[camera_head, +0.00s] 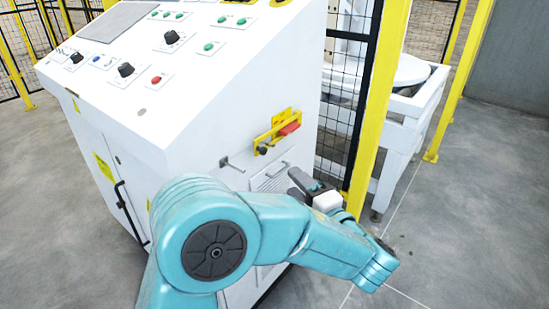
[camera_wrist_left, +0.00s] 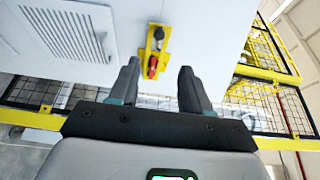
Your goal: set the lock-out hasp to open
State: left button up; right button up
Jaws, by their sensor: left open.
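The lock-out hasp (camera_head: 270,136) is a yellow bracket with a red handle (camera_head: 289,129) and a dark knob (camera_head: 263,149). It is fixed on the side wall of the white control cabinet. In the left wrist view the hasp (camera_wrist_left: 158,46) shows beyond the gap between my fingers, its red part (camera_wrist_left: 152,67) towards them. My left gripper (camera_head: 299,181) is open and empty, in front of the cabinet side and below the hasp in the head view. It appears apart from the hasp. My right gripper is not in view.
The white control cabinet (camera_head: 130,120) has knobs and buttons on its sloped top. A small bar handle (camera_head: 232,163) and a vent panel (camera_head: 270,178) are near the hasp. A yellow post (camera_head: 378,95) with mesh fencing stands to the right. The grey floor (camera_head: 460,225) at right is clear.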

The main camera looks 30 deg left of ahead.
aim_at(265, 152)
pick_arm(q)
jog(key=x, duration=1.3)
jog(key=shift+a, duration=0.1)
grip_shut()
